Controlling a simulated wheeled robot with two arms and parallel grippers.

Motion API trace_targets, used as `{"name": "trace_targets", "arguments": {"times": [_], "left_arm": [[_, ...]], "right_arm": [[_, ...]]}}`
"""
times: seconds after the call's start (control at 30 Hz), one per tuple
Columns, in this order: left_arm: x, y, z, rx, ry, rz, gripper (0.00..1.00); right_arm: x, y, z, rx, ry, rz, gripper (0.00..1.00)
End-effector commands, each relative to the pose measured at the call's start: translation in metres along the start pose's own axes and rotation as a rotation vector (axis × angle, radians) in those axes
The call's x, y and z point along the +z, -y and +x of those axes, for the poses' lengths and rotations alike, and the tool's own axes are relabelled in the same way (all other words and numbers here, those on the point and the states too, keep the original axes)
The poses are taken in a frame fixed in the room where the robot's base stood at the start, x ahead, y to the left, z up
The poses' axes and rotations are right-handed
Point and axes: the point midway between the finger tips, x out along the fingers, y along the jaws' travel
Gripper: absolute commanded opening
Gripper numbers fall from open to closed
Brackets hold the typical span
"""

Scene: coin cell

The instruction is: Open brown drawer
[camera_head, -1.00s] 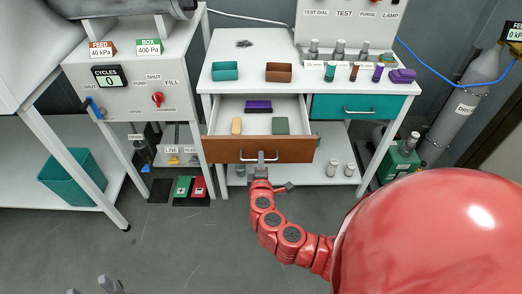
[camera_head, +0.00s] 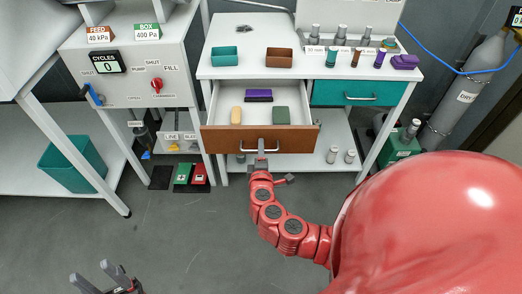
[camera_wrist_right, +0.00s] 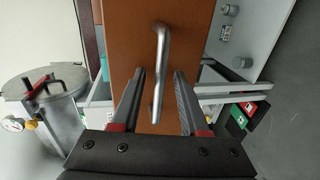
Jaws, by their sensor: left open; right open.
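The brown drawer (camera_head: 290,139) stands pulled out of the white bench, and its inside shows. It holds a purple block, a tan block and a green block. Its metal handle (camera_head: 243,152) is on the front. My right gripper (camera_head: 261,146) is at this handle with its fingers open. In the right wrist view the handle (camera_wrist_right: 160,62) shows between the two spread fingers (camera_wrist_right: 160,73), against the brown front; whether a finger touches it I cannot tell. My left gripper (camera_head: 92,270) is open and empty, low at the left over the floor.
The teal drawer (camera_head: 330,93) beside it is shut. A control cabinet (camera_head: 185,80) stands close on the left. The floor in front is mostly clear.

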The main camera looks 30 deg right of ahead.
Motion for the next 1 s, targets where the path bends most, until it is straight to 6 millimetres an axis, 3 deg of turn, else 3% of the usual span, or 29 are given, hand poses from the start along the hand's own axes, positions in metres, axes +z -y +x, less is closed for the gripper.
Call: {"name": "trace_targets", "arguments": {"times": [0.27, 0.63, 0.73, 1.0], "left_arm": [[0.0, 0.0, -0.001, 0.0, 0.0, 0.0, 0.5], [0.001, 0.0, -0.006, 0.0, 0.0, 0.0, 0.5], [-0.003, 0.001, 0.016, 0.0, 0.0, 0.0, 0.5], [-0.006, 0.002, 0.033, 0.0, 0.0, 0.0, 0.5]], "right_arm": [[0.001, 0.001, -0.011, -0.001, 0.002, -0.002, 0.45], [0.0, 0.002, -0.092, -0.003, -0.003, 0.0, 0.45], [-0.003, -0.004, -0.115, -0.006, -0.01, -0.006, 0.45], [-0.002, -0.002, -0.151, -0.003, -0.008, -0.003, 0.45]]}}
